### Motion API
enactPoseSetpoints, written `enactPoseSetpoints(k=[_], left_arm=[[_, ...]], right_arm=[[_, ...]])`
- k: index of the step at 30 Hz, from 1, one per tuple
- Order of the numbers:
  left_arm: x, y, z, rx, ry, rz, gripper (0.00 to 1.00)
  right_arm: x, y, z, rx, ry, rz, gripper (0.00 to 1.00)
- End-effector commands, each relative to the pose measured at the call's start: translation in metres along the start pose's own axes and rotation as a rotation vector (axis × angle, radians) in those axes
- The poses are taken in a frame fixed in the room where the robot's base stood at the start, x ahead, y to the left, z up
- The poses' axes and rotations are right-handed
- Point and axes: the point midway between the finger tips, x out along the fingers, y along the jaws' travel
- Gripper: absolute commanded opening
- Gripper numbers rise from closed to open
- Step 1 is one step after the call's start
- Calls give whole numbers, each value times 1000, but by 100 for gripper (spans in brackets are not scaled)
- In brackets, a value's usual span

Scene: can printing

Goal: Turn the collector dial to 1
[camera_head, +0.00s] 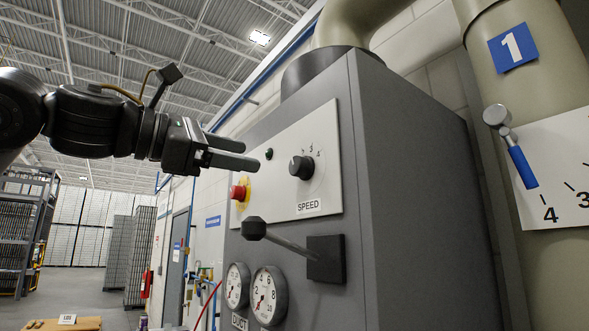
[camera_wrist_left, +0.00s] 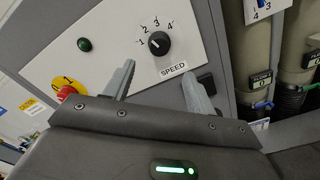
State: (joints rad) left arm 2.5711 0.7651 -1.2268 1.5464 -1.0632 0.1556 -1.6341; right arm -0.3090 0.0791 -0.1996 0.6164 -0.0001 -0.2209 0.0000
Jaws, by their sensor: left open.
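The black round dial (camera_head: 301,167) sits on a light panel (camera_head: 260,185) on the front of a grey cabinet, above a SPEED label. It also shows in the left wrist view (camera_wrist_left: 159,43), with numbers 1 to 4 around its left and upper sides. A small pale mark shows on the knob, but which number it points to is hard to tell. My left gripper (camera_head: 250,155) is open and empty, in front of the panel and left of the dial, apart from it. In the left wrist view its fingers (camera_wrist_left: 158,72) are spread below the dial.
A red button (camera_head: 238,192) on yellow and a green lamp (camera_head: 269,154) are left of the dial. A black-knobbed lever (camera_head: 290,243) juts out below the panel, above two gauges (camera_head: 265,295). A blue-handled lever (camera_head: 521,165) is on the duct at right.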

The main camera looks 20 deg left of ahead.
Motion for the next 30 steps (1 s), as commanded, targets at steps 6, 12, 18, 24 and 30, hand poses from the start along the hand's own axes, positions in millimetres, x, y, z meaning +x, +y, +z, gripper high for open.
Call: enactPoseSetpoints(k=[6, 12, 18, 24, 30], left_arm=[[11, 2, 1, -1, 3, 2, 56], [48, 3, 3, -2, 3, 0, 56], [83, 3, 3, -4, 0, -1, 56], [103, 2, 2, -4, -2, 0, 56], [108, 1, 0, -4, -2, 2, 56]], right_arm=[[-7, 4, -4, -1, 3, 4, 35], [-24, 5, -11, -2, 13, 5, 35], [-39, 5, -13, -2, 14, 5, 35], [-47, 5, -14, -2, 14, 5, 35], [-47, 3, -14, -1, 15, 2, 35]])
